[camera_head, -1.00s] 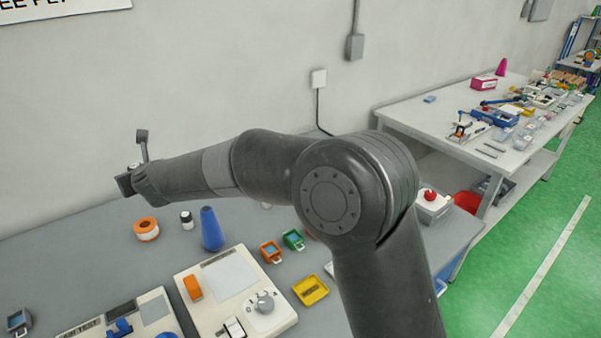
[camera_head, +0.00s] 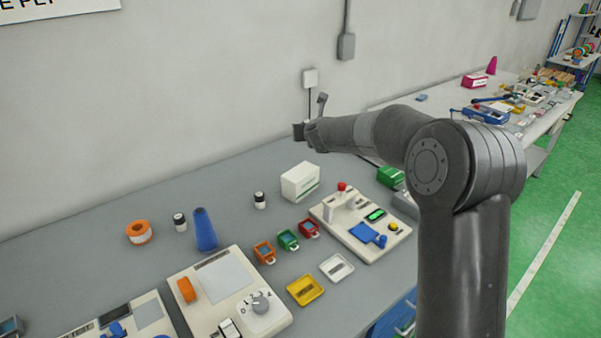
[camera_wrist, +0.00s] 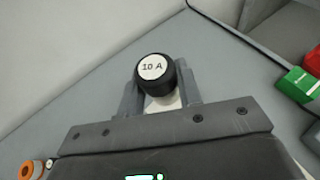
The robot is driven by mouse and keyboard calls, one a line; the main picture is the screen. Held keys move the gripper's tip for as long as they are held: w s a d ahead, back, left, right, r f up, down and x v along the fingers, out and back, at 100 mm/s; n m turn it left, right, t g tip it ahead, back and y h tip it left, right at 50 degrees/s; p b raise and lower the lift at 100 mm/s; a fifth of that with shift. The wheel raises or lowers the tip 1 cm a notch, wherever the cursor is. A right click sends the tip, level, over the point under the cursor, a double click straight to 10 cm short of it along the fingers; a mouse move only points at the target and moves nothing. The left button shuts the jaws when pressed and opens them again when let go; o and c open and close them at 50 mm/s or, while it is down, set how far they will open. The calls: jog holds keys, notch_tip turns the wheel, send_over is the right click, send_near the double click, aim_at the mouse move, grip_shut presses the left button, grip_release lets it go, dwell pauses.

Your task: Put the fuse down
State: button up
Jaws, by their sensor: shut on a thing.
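The fuse (camera_wrist: 153,68), with a black cap and a white label reading "10 A", is between the fingers of my gripper (camera_wrist: 160,92) in the wrist view. My gripper is shut on it, and part of its pale body shows below the cap. In the head view my gripper (camera_head: 300,131) is above the back of the grey table (camera_head: 100,225), near the wall. The fuse is not clear there. Two similar small black-and-white cylinders stand on the table, one (camera_head: 180,222) beside the orange ring (camera_head: 139,232) and one (camera_head: 260,200) farther right.
A white box (camera_head: 300,181) stands below my gripper. A panel with a red button (camera_head: 341,186) and a green box (camera_head: 390,177) are to the right. Bare table lies at back left.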

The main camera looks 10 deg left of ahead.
jog(key=w+d+m+h, duration=0.1)
jog(key=w+d, duration=0.1)
jog(key=d, duration=0.7)
send_over(300, 172)
notch_tip(300, 172, down, 12)
jog(key=shift+w+d+r, duration=0.1)
jog(key=shift+d, duration=0.05)
jog(key=shift+f, duration=2.05)
jog(key=shift+f, duration=0.15)
jog(key=o, duration=1)
jog(key=shift+c, duration=0.2)
